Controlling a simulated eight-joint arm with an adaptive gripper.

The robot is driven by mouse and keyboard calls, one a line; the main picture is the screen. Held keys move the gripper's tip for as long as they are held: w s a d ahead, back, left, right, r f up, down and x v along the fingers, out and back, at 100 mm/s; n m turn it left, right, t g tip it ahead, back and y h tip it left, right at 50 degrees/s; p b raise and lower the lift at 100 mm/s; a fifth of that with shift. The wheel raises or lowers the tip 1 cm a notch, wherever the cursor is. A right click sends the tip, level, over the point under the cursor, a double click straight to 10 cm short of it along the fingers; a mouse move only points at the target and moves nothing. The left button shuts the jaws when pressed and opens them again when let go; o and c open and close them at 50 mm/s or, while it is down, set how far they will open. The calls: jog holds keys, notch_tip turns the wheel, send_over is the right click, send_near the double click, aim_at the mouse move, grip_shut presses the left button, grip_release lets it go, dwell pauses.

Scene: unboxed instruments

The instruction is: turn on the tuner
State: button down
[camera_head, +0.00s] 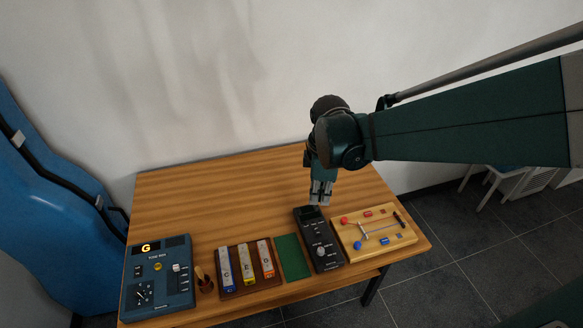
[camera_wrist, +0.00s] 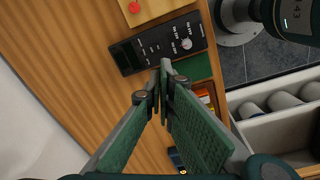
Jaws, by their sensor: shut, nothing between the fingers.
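A black handheld device (camera_head: 326,255) with a dark screen, a pale knob and small buttons lies on the table, right of centre; it also shows in the wrist view (camera_wrist: 160,42). A blue box (camera_head: 160,275) with a lit orange "G", a dial and switches stands at the table's left end. I cannot read for certain which one is labelled as the tuner. My gripper (camera_head: 320,199) points down above the screen end of the black device. Its fingertips (camera_wrist: 164,68) are together with nothing between them, and appear beside the device's edge in the wrist view.
A wooden board (camera_head: 385,243) with red and blue parts lies right of the black device. A green mat (camera_head: 292,259) lies to its left, then a rack of labelled bars (camera_head: 247,268) and a small wooden holder (camera_head: 204,283). The table's back half (camera_head: 220,195) is clear.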

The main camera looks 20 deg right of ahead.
aim_at(317, 231)
jog(key=shift+w+d+f+n+g+p, duration=0.25)
jog(key=shift+w+f+n+g+p, duration=0.15)
jog(key=shift+f+n, duration=0.3)
jog(key=shift+w+d+f+n+g+p, duration=0.35)
jog(key=shift+w+f+n, duration=0.15)
jog(key=shift+n, duration=0.25)
jog(key=shift+w+d+f+n+g+p, duration=0.2)
jog(key=shift+w+f+n+g+p, duration=0.15)
jog(key=shift+f+n, duration=0.4)
jog(key=shift+s+f+b, duration=0.25)
jog(key=shift+f+b, duration=0.05)
jog(key=shift+f, duration=2)
jog(key=shift+s+f+b, duration=0.3)
jog(key=shift+f+b, duration=0.05)
jog(key=shift+f, duration=1.95)
jog(key=shift+s+f+b, duration=0.25)
jog(key=shift+f+b, duration=0.05)
jog(key=shift+f, duration=2)
jog(key=shift+f, duration=0.1)
